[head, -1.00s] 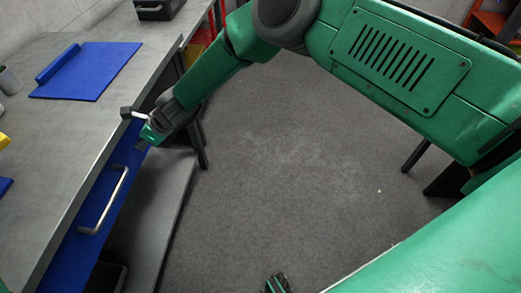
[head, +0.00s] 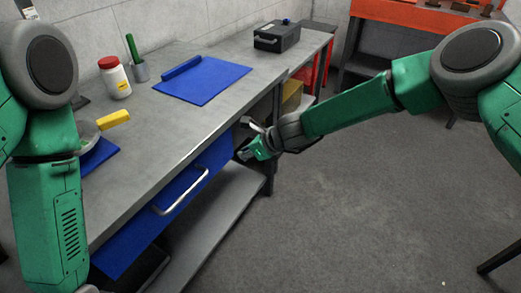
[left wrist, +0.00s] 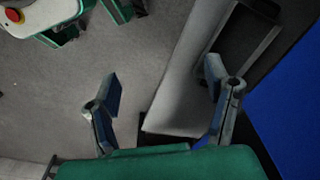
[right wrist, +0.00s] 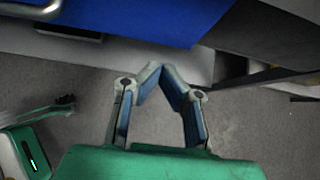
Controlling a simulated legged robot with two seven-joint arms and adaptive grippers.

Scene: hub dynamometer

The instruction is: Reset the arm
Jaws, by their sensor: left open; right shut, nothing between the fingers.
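My right arm reaches in from the right in the head view. Its gripper (head: 246,142) is beside the workbench front edge, near the right end of the blue drawer (head: 178,196). In the right wrist view my right gripper (right wrist: 160,70) has its fingertips together with nothing between them, and the blue drawer front (right wrist: 150,18) is above it. My left arm hangs down at the left of the head view, its gripper mostly cut off at the bottom. In the left wrist view my left gripper (left wrist: 164,76) is open and empty over the floor beside the lower shelf (left wrist: 188,85).
The workbench top (head: 150,120) holds a white jar with red lid (head: 114,78), a cup (head: 139,71), a blue mat (head: 203,84), a yellow-handled tool (head: 114,120) and a black box (head: 277,37). An orange bench (head: 415,14) stands behind.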

